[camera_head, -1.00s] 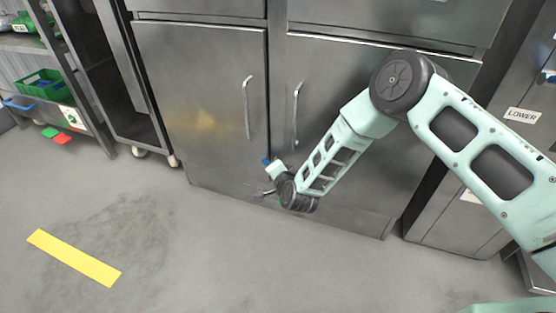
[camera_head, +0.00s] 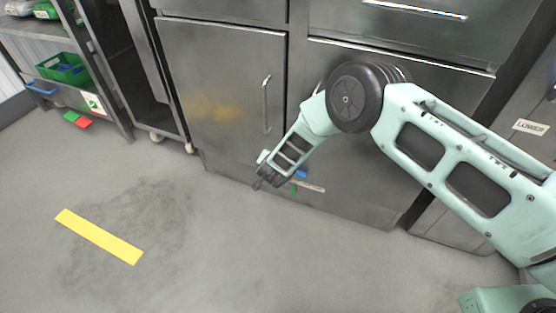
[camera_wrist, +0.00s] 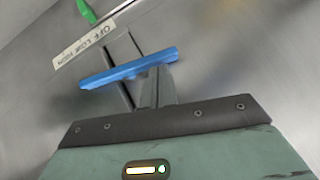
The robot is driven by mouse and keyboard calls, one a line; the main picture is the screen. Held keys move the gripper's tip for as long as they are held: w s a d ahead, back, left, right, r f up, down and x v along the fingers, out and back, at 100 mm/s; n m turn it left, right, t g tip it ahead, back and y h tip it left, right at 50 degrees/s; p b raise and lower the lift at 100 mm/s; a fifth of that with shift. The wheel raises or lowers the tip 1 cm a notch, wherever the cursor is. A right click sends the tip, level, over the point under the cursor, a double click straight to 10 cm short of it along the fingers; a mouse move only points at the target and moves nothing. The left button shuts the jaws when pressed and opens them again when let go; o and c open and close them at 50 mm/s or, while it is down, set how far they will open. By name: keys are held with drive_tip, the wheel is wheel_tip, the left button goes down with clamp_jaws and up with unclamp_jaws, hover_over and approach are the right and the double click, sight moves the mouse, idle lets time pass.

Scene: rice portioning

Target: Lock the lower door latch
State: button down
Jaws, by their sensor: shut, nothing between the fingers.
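The lower door latch shows as a blue bar (camera_wrist: 128,68) in the wrist view, lying slanted across the upper middle. In the head view the blue piece (camera_head: 302,172) is small, low on the right-hand door, partly behind my arm. A white label strip (camera_wrist: 95,38) with upside-down lettering, partly legible as "OFF LOCK", lies beside the bar. A green piece (camera_wrist: 86,10) is at the top edge, past the label. My gripper (camera_head: 262,182) is shut and empty, left of the blue piece. In the wrist view its fingers (camera_wrist: 153,88) are close to the bar; I cannot tell whether they touch.
Steel cabinet doors (camera_head: 225,95) stand in front, with a vertical handle (camera_head: 266,105) on the left one. A wheeled rack and shelf with a green bin (camera_head: 62,68) are at left. The floor in front is clear, with a yellow strip (camera_head: 98,237).

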drive_tip(key=shift+r, duration=0.1)
drive_tip(key=shift+r+p, duration=0.65)
drive_tip(key=shift+r, duration=0.1)
